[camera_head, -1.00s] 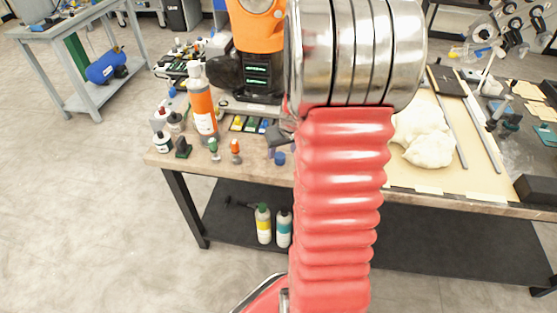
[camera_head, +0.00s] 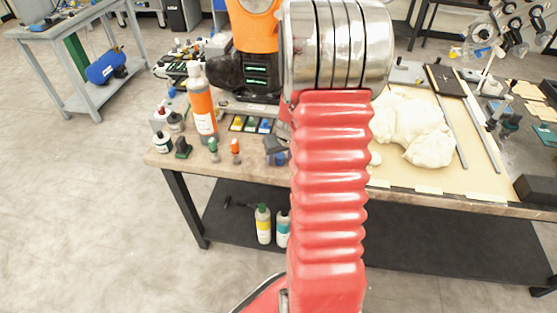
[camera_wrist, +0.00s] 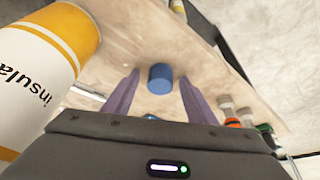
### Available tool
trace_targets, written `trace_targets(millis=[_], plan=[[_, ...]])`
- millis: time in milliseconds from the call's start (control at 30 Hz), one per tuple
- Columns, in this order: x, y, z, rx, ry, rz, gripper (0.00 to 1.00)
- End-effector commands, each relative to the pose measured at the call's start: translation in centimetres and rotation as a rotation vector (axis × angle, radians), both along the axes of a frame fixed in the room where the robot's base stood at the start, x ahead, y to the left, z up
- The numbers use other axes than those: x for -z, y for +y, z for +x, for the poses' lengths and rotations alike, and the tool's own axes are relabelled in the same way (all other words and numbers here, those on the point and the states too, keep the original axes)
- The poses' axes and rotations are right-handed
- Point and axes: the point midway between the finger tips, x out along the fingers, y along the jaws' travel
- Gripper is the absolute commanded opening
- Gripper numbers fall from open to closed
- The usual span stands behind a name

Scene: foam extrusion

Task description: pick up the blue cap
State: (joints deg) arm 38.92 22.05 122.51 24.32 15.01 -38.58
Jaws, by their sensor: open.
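The blue cap (camera_wrist: 160,79) is a short cylinder standing on the table top in the wrist view. My gripper (camera_wrist: 155,88) is open, with its two purple fingers on either side of the cap in the picture. Whether the fingers are level with the cap or above it, I cannot tell. In the head view my gripper (camera_head: 277,151) is small at the table's front edge, beside my red arm, and it largely hides the cap.
An orange-and-white insulation can (camera_wrist: 50,65) is close on the left in the wrist view. Small bottles with orange and green caps (camera_wrist: 232,122) stand to the right. In the head view, an orange bottle (camera_head: 202,108) and white foam (camera_head: 425,140) are on the workbench (camera_head: 250,172).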

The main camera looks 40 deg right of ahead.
Motion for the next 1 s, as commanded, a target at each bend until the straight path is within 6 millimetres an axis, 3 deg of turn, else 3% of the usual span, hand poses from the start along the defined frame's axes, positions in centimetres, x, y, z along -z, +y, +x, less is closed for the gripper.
trace_targets(millis=[333, 900, 1000], plan=[[-0.01, 0.01, -0.02, 0.000, 0.000, 0.000, 0.50], [-0.01, 0.01, -0.02, 0.000, 0.000, 0.000, 0.10], [-0.01, 0.01, -0.02, 0.000, 0.000, 0.000, 0.08]])
